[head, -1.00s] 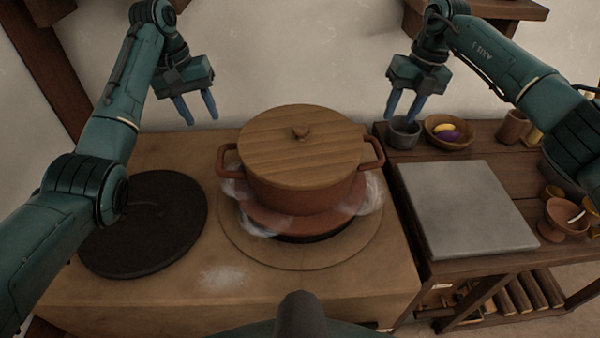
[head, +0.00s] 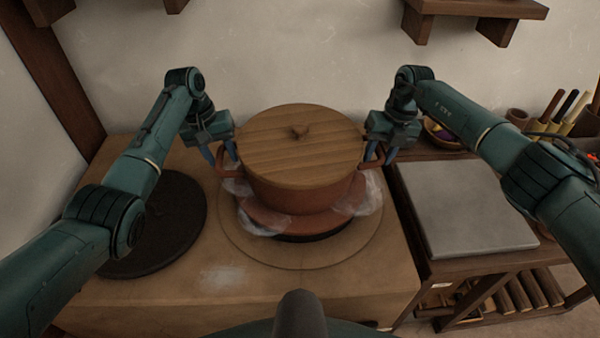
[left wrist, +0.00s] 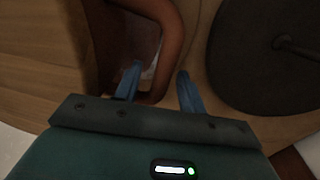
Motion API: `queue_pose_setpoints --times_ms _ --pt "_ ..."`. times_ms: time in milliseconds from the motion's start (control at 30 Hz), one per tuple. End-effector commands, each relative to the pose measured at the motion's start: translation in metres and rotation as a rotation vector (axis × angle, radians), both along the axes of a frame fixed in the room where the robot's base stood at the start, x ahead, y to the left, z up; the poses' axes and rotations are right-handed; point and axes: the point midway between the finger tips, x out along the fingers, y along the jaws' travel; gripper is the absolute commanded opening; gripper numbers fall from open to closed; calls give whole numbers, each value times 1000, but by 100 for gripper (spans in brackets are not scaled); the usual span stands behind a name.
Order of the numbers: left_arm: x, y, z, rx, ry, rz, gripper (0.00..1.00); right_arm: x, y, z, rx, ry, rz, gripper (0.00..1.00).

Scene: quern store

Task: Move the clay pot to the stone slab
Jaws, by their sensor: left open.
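The clay pot (head: 300,195), reddish brown with a wooden lid (head: 300,145), sits on the round burner plate (head: 235,235) of the stove. My left gripper (head: 220,155) is open at the pot's left handle. In the left wrist view, its blue fingers (left wrist: 158,88) stand apart with the handle (left wrist: 172,45) between them, not clamped. My right gripper (head: 381,155) is at the pot's right handle, with blue fingers close to it. Whether they grip it cannot be made out. The grey stone slab (head: 465,210) lies bare on the wooden bench to the right.
Pale wisps (head: 255,218) surround the pot's base. A dark round plate (head: 170,225) lies left on the stove; it also shows in the left wrist view (left wrist: 270,40). A bowl (head: 440,132) and several upright handled tools (head: 565,110) stand behind the slab. Wooden shelves hang above.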

Motion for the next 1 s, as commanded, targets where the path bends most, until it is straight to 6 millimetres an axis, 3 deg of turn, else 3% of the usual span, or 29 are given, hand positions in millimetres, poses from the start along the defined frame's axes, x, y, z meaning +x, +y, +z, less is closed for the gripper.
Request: queue_pose_setpoints --times_ms 200,667,1000 --pt "0 0 0 0 1 0 39 0 0 0 0 0 0 37" --pt "0 0 0 0 1 0 2 0 0 0 0 0 0 0" --pt "0 0 0 0 1 1 0 0 0 1 0 0 0 0"
